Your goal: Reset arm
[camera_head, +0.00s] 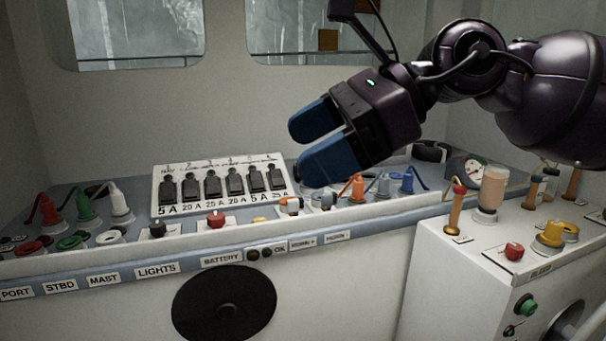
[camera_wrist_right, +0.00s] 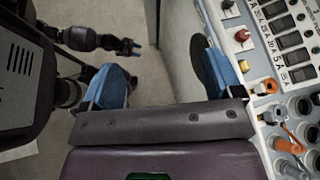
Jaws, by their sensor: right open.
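My right gripper (camera_head: 300,151) comes in from the right in the head view. Its two blue fingers are apart, with nothing between them. It is tilted down to the left, in front of and above the right part of the console. In the right wrist view its fingers (camera_wrist_right: 166,72) stand wide apart over bare floor, the right one close to the console's edge. Another dark arm end with a small blue tip, seemingly my left gripper (camera_wrist_right: 131,46), shows at the upper left there; it is too small to tell its jaw state. It is outside the head view.
A breaker panel (camera_head: 220,184) with several black switches stands on the grey console (camera_head: 75,255). A white cabinet (camera_head: 455,275) with levers and an amber jar (camera_head: 493,190) stands at right. Open floor (camera_wrist_right: 125,25) lies before the console.

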